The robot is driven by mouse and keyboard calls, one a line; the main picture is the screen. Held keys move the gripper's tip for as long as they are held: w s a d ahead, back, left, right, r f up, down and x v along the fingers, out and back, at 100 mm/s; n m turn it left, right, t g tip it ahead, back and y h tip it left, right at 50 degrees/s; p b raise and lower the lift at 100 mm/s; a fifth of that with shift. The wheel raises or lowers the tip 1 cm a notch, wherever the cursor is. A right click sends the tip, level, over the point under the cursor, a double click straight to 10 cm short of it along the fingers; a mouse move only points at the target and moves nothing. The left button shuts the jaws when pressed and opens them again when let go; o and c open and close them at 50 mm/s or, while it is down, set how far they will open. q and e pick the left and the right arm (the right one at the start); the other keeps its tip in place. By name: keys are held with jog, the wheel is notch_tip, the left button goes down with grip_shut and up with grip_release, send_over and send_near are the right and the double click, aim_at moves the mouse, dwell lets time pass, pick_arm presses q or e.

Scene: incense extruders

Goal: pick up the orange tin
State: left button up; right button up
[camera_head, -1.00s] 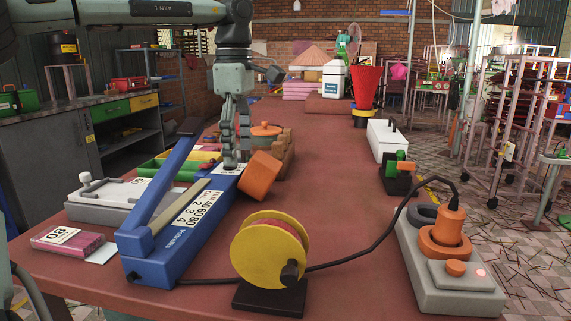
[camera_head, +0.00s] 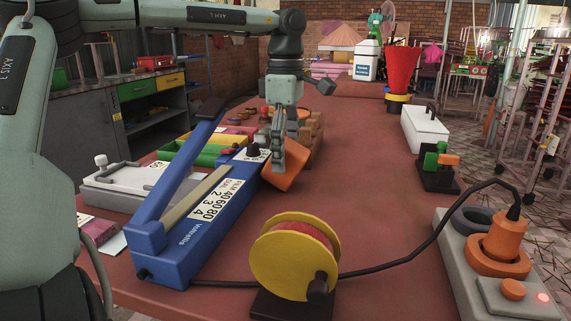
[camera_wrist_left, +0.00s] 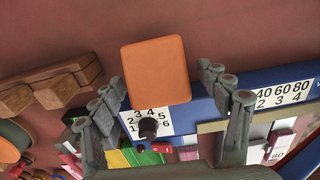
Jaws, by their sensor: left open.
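The orange tin (camera_head: 288,172), a block with rounded edges, is tilted beside the blue sealer (camera_head: 203,217) in the head view. My left gripper (camera_head: 272,168) points down at the tin's left side, and its fingers cover part of it. In the left wrist view the tin (camera_wrist_left: 156,72) shows its flat face in the gap between the open fingers of the left gripper (camera_wrist_left: 165,88), with room on both sides. I cannot tell whether a finger touches it. My right gripper is not in view.
A yellow spool (camera_head: 280,262) stands in front, with a black cable running right to a grey power unit (camera_head: 462,275). Wooden blocks (camera_head: 312,140) stand just behind the tin. Green and yellow trays (camera_head: 190,152) lie behind the sealer.

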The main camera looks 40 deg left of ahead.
pick_arm(q)
jog(key=shift+f, duration=0.95)
jog(key=c, duration=1.4)
jog(key=shift+r, duration=0.2)
jog(key=shift+c, duration=0.6)
